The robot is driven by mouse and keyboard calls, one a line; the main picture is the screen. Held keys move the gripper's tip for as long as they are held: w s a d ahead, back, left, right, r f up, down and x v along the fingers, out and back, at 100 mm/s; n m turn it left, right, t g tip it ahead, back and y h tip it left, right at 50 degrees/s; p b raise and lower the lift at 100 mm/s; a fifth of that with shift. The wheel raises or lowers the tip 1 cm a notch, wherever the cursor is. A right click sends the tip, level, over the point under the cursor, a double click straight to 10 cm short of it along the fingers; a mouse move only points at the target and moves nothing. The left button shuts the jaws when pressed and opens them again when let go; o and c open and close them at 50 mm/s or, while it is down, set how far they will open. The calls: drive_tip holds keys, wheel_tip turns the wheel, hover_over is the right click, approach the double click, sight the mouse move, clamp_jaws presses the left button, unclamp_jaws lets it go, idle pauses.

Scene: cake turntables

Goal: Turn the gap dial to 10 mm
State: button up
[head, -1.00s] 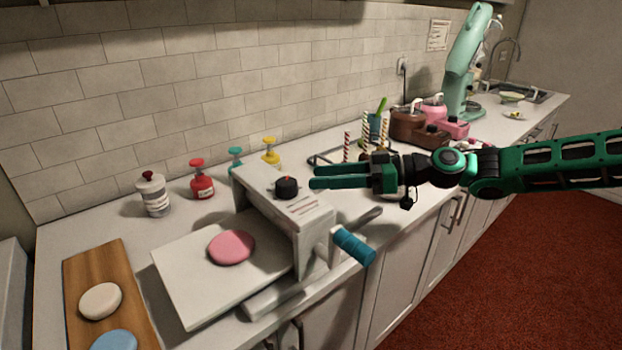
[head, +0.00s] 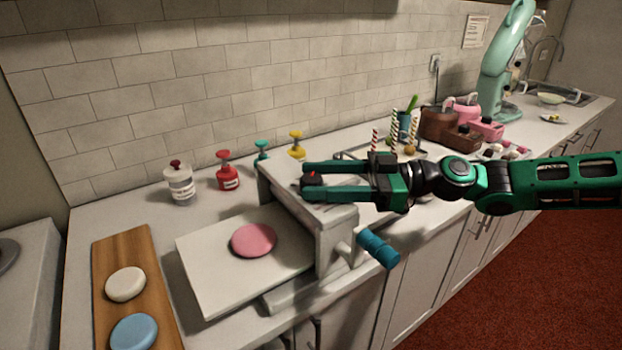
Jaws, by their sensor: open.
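The gap dial (head: 312,178) is a small black knob with a red mark, on top of the grey sheeter machine (head: 328,221). My green gripper (head: 305,180) reaches in from the right with its jaws open. One finger lies on the far side of the dial and one on the near side, so the dial sits between the fingertips. I cannot tell whether either finger touches it. The near finger hides part of the dial, and my gripper covers most of the label on the machine's top. The dial's setting is too small to read.
A blue-handled crank (head: 378,248) sticks out at the machine's front right. A pink dough disc (head: 254,240) lies on the feed board (head: 205,265). Colored pump bottles (head: 228,172) stand behind. A wooden board (head: 108,262) holds white and blue discs at left.

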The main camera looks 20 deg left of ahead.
drive_tip(key=shift+s+a, duration=0.15)
drive_tip(key=shift+a, duration=0.55)
drive_tip(key=shift+c, duration=0.5)
